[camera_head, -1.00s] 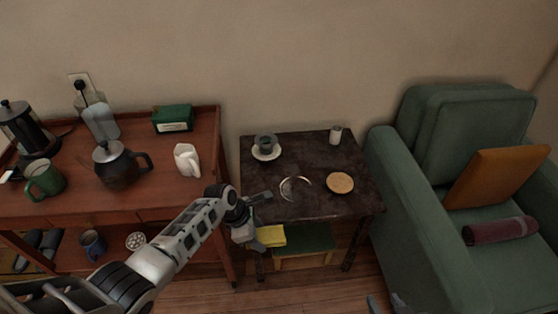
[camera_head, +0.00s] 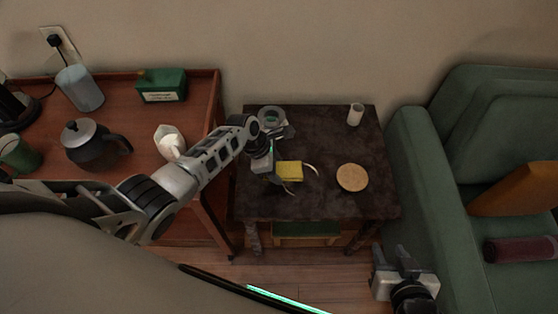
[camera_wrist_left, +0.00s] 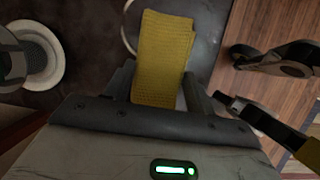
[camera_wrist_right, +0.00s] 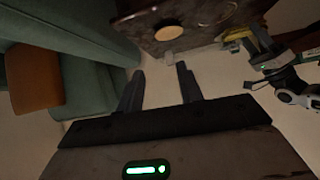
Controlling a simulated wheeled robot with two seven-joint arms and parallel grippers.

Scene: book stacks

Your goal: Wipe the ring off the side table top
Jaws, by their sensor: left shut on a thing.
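The dark side table (camera_head: 320,205) stands in the middle of the head view. A pale ring (camera_head: 311,167) shows on its top, partly covered by a yellow cloth (camera_head: 289,171). My left gripper (camera_head: 277,174) is shut on the cloth, over the left part of the table. In the left wrist view the cloth (camera_wrist_left: 165,50) extends out from between the fingers, with part of the ring (camera_wrist_left: 127,35) beside it. Whether the cloth touches the top is unclear. My right gripper (camera_wrist_right: 160,85) is open and empty, in front of the table's right side.
A cup on a saucer (camera_wrist_left: 50,60) sits close to my left gripper. A round cork coaster (camera_head: 352,177) and a white cylinder (camera_head: 355,114) are on the table's right. A wooden cart (camera_head: 205,95) stands left, a green armchair (camera_head: 420,160) right.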

